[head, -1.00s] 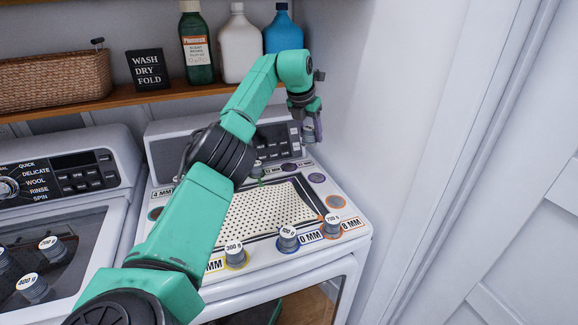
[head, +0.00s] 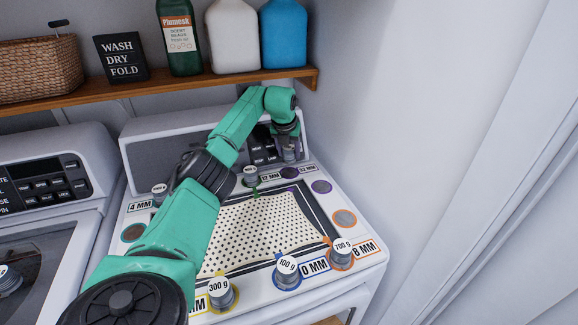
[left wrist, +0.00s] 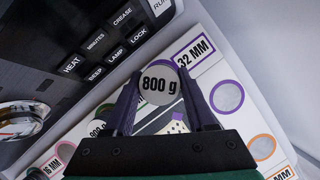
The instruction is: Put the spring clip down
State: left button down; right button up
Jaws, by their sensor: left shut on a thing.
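My left gripper (head: 288,147) is above the back right of the machine top, by the control panel. It is shut on a grey weight marked 800 g, whose round top (left wrist: 160,87) shows between the fingers in the left wrist view. Its underside is hidden there, and I cannot tell if it touches the surface. I cannot make out a separate spring clip. A round spot with a purple rim (left wrist: 227,97) lies just right of the held weight, near a 32 MM label (left wrist: 194,53). My right gripper is not in view.
A dotted cloth (head: 257,232) lies on the machine top (head: 367,262). Weights marked 300 g (head: 222,294), 100 g (head: 287,270) and 700 g (head: 342,250) stand along the front. Another weight (head: 251,174) stands at the back. A shelf (head: 190,86) with bottles is above.

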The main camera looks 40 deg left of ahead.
aim_at(289, 162)
pick_arm(q)
notch_tip(289, 162, down, 4)
jog(key=shift+s+d+p, duration=0.1)
jog(key=shift+p, duration=0.3)
jog(key=shift+s+d+f, duration=0.1)
jog(key=shift+f, duration=0.45)
jog(key=shift+c, duration=1.1)
grip_release()
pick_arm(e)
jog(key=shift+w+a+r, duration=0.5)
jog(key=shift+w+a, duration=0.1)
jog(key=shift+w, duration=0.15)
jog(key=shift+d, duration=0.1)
